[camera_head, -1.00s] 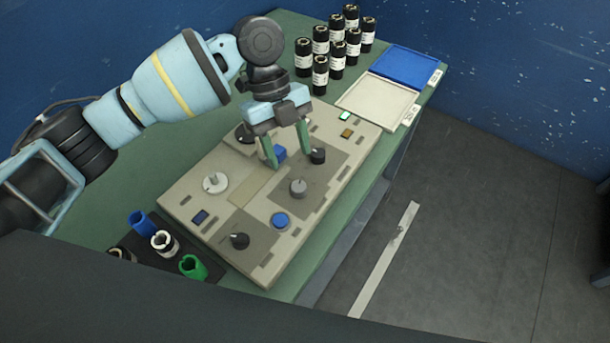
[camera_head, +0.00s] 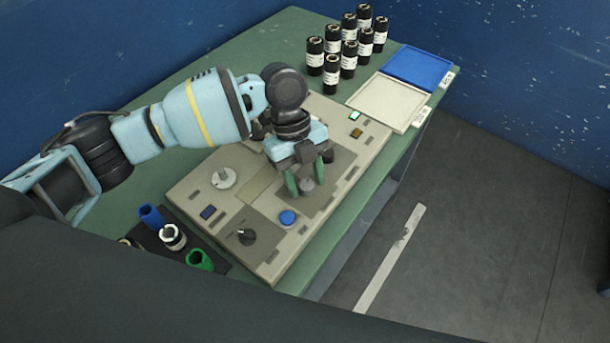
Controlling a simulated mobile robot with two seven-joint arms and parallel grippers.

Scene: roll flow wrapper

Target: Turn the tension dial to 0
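The control panel (camera_head: 205,187) lies on the green table and carries several knobs. A light-grey dial (camera_head: 306,184) shows between the fingertips of my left gripper (camera_head: 307,186). The gripper points down with its fingers apart, one on each side of this dial; I cannot tell whether they touch it. A larger pale dial (camera_head: 223,178) is at the panel's left, and a black knob (camera_head: 246,236) is at its near end. No label or scale can be read, so I cannot tell which is the tension dial or its setting. My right gripper is not in view.
A blue button (camera_head: 287,217) is close to the gripper on the near side. Several black rolls (camera_head: 332,72), a blue tray (camera_head: 418,67) and a pale tray (camera_head: 388,100) are at the back. Blue, white and green spools (camera_head: 200,260) stand front left.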

